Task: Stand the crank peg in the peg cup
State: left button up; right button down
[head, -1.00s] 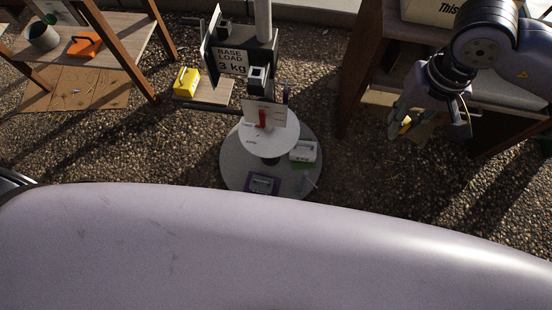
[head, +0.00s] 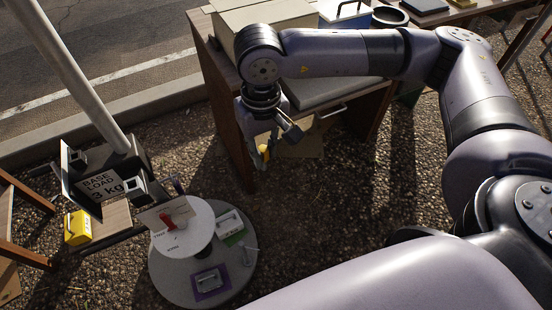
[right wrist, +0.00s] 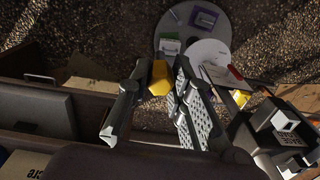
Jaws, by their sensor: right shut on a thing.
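My right gripper (head: 268,144) hangs in front of the wooden desk. It is shut on a small yellow piece (head: 263,153), probably the crank peg. In the right wrist view the yellow piece (right wrist: 160,78) sits between the two fingers; its full shape is hidden. I cannot tell for sure which thing is the peg cup; a dark round open container (head: 390,17) stands on the desk top at the upper right, away from the gripper. My left gripper is not in view.
The wooden desk (head: 226,110) stands behind my right arm. At lower left are a round grey base (head: 168,279) with a white disc (head: 190,240) above it, a red piece (head: 168,222) and a "BASE LOAD" sign (head: 101,185). Gravel between desk and base is open.

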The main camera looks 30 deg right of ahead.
jog(key=w+a+r+m, duration=0.1)
jog(key=w+a+r, duration=0.1)
jog(key=a, duration=0.7)
jog(key=w+a+r, duration=0.3)
jog(key=a, duration=0.6)
jog(key=w+a+r+m, duration=0.1)
jog(key=w+a+r, duration=0.2)
jog(key=a, duration=0.7)
jog(key=shift+w+r+m, duration=0.15)
jog(key=shift+w+m, duration=0.15)
jog(key=shift+f, duration=2.9)
jog(key=shift+f, duration=1.65)
jog(key=c, duration=1.4)
grip_release()
jog(key=shift+o, duration=0.2)
